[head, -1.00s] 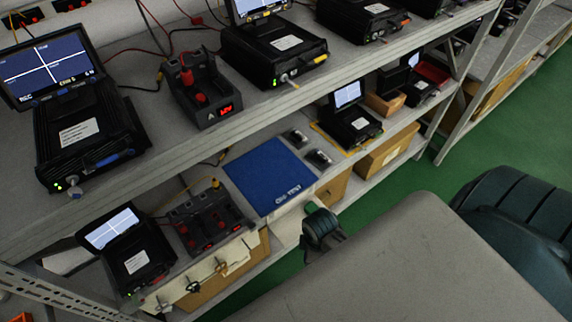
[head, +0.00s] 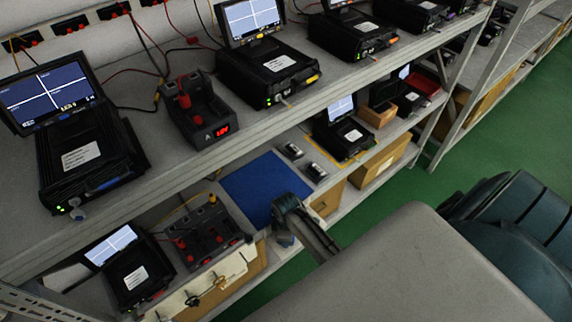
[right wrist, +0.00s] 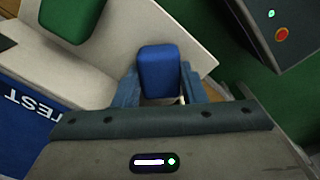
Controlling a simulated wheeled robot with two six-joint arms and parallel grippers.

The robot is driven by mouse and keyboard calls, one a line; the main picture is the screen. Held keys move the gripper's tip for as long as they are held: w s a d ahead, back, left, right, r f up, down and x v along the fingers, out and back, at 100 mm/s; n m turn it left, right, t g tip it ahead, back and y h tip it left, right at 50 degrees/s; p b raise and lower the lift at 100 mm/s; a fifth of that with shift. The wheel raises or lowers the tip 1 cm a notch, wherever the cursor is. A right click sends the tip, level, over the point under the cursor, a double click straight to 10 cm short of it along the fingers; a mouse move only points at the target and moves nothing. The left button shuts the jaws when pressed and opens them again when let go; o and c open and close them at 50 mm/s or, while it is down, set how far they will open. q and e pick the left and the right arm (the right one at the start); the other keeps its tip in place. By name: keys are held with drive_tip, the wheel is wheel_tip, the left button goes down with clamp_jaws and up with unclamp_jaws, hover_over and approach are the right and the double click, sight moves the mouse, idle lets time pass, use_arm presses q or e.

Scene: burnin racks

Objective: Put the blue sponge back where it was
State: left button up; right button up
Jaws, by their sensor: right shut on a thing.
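The blue sponge (right wrist: 160,70) is a small rounded block between the two fingers of my right gripper (right wrist: 160,88) in the right wrist view. The gripper is shut on it. In the head view my right gripper (head: 284,238) is at the front right corner of the blue mat (head: 250,185) on the lower shelf and covers part of it. The sponge cannot be made out there. The mat's lettered corner (right wrist: 22,110) shows at the left of the wrist view. A green block (right wrist: 74,16) lies on a pale surface near the sponge. My left gripper is not in view.
The upper shelf's edge (head: 230,140) runs above the lower shelf.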

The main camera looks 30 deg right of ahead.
drive_tip(key=shift+f, duration=0.15)
drive_tip(key=o, duration=0.9)
wheel_tip(320, 180, up, 12)
drive_tip(key=shift+r, duration=0.1)
